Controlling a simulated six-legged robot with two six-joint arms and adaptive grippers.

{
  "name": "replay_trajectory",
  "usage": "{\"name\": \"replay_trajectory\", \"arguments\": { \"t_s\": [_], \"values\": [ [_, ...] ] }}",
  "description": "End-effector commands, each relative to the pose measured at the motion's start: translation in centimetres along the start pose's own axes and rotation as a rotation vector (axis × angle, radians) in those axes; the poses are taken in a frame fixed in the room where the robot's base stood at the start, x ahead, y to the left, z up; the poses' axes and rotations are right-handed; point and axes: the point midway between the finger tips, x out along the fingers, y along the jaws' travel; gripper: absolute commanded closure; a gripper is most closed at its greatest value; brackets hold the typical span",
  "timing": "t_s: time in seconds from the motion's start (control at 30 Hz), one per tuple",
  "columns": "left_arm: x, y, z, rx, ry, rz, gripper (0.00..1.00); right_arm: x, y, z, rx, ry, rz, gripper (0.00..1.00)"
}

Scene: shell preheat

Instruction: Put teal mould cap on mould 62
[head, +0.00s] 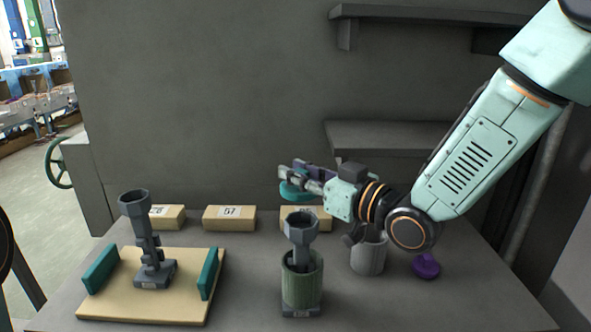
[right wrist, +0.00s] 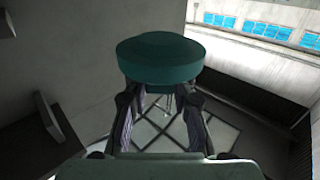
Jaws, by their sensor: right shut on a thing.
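My right gripper (head: 300,178) is shut on the teal mould cap (head: 294,191) and holds it in the air above the back of the table. In the right wrist view the teal cap (right wrist: 160,60) is a round disc between the fingertips. A grey mould with a funnel top (head: 152,245) stands upright on a wooden board at the left. Another funnel-topped mould (head: 302,232), inside a green-grey ribbed sleeve (head: 302,285), stands at front centre, below the cap in the picture. The number tags on the mould bases are too small to read. My left gripper is not in view.
A purple cap (head: 426,266) lies at the right. A grey ribbed cylinder (head: 369,257) stands beneath my right wrist, partly hidden. Tan labelled blocks (head: 229,218) line the back. Teal rails (head: 101,270) flank the wooden board (head: 140,312). Shelves (head: 385,137) jut from the wall.

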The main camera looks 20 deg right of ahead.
Motion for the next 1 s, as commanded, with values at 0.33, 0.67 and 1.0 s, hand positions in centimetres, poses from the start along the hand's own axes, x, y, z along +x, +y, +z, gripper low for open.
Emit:
{"name": "replay_trajectory", "arguments": {
  "t_s": [0.33,0.67,1.0],
  "values": [
    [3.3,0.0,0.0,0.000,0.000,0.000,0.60,0.1,0.0,3.8,0.001,-0.001,0.000,1.00],
    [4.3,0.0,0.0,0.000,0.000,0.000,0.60,0.4,0.0,5.1,0.000,-0.001,-0.001,1.00],
    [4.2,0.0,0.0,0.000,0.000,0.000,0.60,0.5,0.0,5.0,0.000,0.000,0.000,1.00]
  ]
}}
